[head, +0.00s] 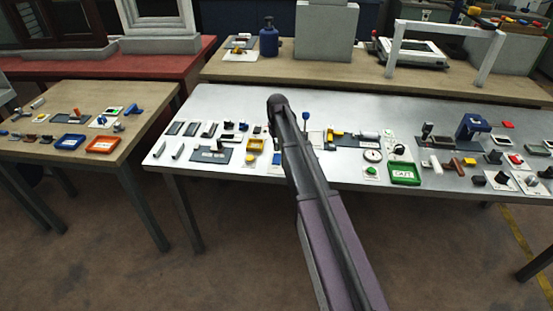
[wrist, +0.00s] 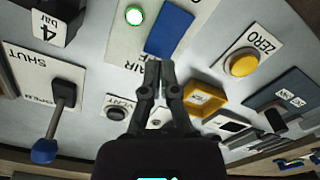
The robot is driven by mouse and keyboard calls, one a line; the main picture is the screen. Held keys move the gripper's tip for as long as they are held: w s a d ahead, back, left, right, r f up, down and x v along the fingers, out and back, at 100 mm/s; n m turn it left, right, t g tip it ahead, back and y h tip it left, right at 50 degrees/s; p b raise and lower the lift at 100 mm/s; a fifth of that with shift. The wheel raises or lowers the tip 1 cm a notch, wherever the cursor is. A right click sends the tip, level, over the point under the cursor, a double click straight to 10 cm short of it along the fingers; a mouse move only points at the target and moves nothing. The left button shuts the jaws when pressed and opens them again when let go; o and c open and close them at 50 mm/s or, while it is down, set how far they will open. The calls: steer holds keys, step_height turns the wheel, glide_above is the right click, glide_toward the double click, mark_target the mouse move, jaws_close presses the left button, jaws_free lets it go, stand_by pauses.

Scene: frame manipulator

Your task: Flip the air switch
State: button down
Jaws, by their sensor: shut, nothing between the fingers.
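The air switch is a white plate (wrist: 122,42) in the wrist view with a lit green round lamp (wrist: 134,15) and a blue rectangular rocker (wrist: 169,31). Lettering that looks like "AIR" is partly covered by my gripper. My gripper (wrist: 159,66) is shut and empty, its fingertips just below the blue rocker in the picture. I cannot tell whether they touch the plate.
In the wrist view, a SHUT lever with a blue knob (wrist: 44,151) is left, a black VENT knob (wrist: 116,113) below left. A yellow ZERO button (wrist: 243,65) and yellow tray (wrist: 207,98) are right. The metal table (head: 215,101) holds several small controls, including a green tray (head: 404,182).

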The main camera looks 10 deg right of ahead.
mark_target(277, 155)
steer(key=shift+f+b, duration=1.45)
stand_by(1.4)
steer(key=shift+r+p, duration=3.55)
steer(key=s+m, duration=0.2)
steer(key=s, duration=2.7)
steer(key=shift+r+p, duration=0.45)
